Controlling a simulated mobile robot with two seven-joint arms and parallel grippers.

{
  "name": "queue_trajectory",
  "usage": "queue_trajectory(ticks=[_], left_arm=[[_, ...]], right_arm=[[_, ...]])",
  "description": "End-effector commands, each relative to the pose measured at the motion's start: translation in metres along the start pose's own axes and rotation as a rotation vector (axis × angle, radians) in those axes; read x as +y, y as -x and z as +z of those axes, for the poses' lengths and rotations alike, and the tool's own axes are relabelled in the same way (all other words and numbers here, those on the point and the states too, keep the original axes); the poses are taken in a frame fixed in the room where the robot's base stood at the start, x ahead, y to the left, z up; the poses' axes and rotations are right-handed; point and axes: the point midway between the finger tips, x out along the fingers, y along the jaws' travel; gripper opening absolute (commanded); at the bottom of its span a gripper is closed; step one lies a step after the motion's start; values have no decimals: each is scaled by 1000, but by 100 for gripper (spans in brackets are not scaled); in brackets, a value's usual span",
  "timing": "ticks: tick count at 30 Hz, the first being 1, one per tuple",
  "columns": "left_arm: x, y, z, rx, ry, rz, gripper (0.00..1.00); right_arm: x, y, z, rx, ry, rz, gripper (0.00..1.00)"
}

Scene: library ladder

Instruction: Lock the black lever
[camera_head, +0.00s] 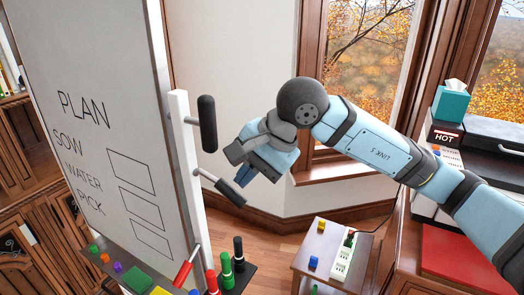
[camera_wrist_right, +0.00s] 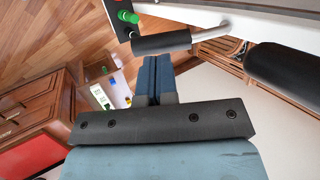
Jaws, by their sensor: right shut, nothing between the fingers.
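A black lever (camera_head: 230,192) with a thin metal rod sticks out of the whiteboard's white side post (camera_head: 190,170), its grip sloping down to the right. It also shows in the wrist view (camera_wrist_right: 160,42). A thicker, upright black handle (camera_head: 207,123) is above it on the same post, and at the right in the wrist view (camera_wrist_right: 290,72). My right gripper (camera_head: 246,175) is shut and empty, its blue fingers just above and right of the black lever. In the wrist view the fingertips (camera_wrist_right: 152,60) are close to the lever; I cannot tell whether they touch. My left gripper is not in view.
A red lever (camera_head: 186,267) is lower on the post. Several markers (camera_head: 226,270) stand in a holder beside it. The whiteboard (camera_head: 90,110) fills the left. A small wooden table (camera_head: 310,268) is at the lower right, with a wooden cabinet behind my right arm.

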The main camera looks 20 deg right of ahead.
Motion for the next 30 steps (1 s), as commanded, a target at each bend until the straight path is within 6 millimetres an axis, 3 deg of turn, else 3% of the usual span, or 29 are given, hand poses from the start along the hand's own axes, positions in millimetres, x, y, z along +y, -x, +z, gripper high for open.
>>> queue_trajectory(ticks=[6, 19, 30], left_arm=[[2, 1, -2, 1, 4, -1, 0], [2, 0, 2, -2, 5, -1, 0], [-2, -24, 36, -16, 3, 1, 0]], right_arm=[[0, -18, 0, -1, 0, 1, 0], [0, -20, 0, 0, 1, -2, 0], [11, -36, -4, 2, 20, -95, 0]])
